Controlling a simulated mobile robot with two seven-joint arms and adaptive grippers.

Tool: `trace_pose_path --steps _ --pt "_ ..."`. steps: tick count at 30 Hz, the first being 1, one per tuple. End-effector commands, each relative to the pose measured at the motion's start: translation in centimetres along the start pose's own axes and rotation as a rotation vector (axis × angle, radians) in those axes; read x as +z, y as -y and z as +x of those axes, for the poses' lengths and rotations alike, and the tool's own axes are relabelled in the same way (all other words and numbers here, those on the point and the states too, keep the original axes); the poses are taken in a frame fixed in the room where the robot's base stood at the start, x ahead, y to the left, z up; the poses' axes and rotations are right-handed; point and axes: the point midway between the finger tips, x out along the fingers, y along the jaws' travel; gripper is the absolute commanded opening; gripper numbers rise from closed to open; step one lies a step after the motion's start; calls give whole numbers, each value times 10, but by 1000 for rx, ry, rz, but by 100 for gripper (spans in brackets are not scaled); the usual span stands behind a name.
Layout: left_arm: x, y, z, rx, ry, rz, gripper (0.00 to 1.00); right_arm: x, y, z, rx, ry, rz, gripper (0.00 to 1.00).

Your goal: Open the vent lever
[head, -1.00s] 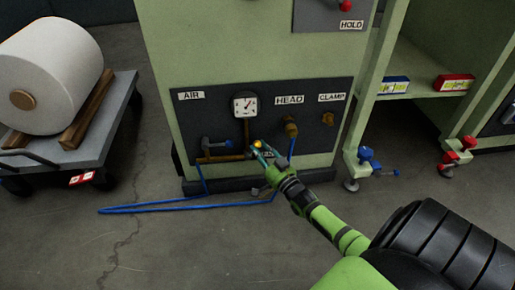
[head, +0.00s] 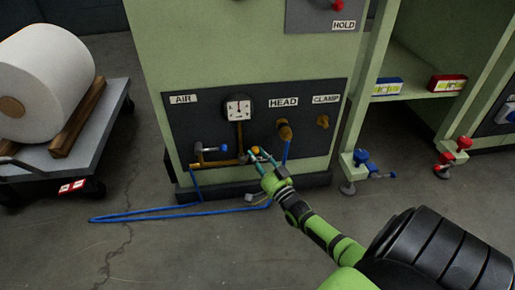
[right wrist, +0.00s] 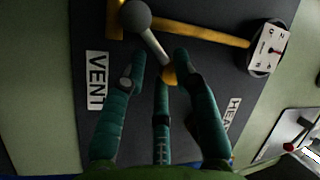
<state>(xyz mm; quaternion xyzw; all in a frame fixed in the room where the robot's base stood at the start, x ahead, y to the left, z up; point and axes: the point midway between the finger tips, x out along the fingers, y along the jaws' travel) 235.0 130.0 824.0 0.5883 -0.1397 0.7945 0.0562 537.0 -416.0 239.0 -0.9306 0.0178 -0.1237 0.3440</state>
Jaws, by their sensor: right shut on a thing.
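The vent lever (right wrist: 150,43) is a grey rod with a rounded grey end beside the brass pipe and a yellow part (right wrist: 170,76) at its other end. The black label VENT on white (right wrist: 97,80) is beside it in the right wrist view. My right gripper (right wrist: 167,77) has its teal fingers closed around the yellow part, which they partly hide. In the head view my right gripper (head: 258,157) is at the lower middle of the dark panel (head: 215,125), with the yellow part (head: 255,150) at its fingertips. My left gripper is not in view.
A blue hose (head: 150,215) lies on the floor. A cart (head: 110,100) with a white roll stands left.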

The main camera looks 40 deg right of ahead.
Motion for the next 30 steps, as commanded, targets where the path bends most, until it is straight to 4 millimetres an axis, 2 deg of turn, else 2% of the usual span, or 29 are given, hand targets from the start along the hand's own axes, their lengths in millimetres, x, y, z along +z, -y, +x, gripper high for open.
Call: trace_pose_path --steps 1,2,14,17,27,30 --pt "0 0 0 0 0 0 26 5 3 -1 -5 8 3 38" --pt "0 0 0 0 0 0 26 5 3 -1 -5 8 2 50" --pt "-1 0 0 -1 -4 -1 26 2 1 -4 -2 4 0 50" --pt "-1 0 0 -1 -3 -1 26 3 0 -16 0 6 1 50" --pt "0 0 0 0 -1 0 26 4 1 -86 0 8 1 50" --pt "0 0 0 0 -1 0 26 3 2 -102 -2 6 1 50"
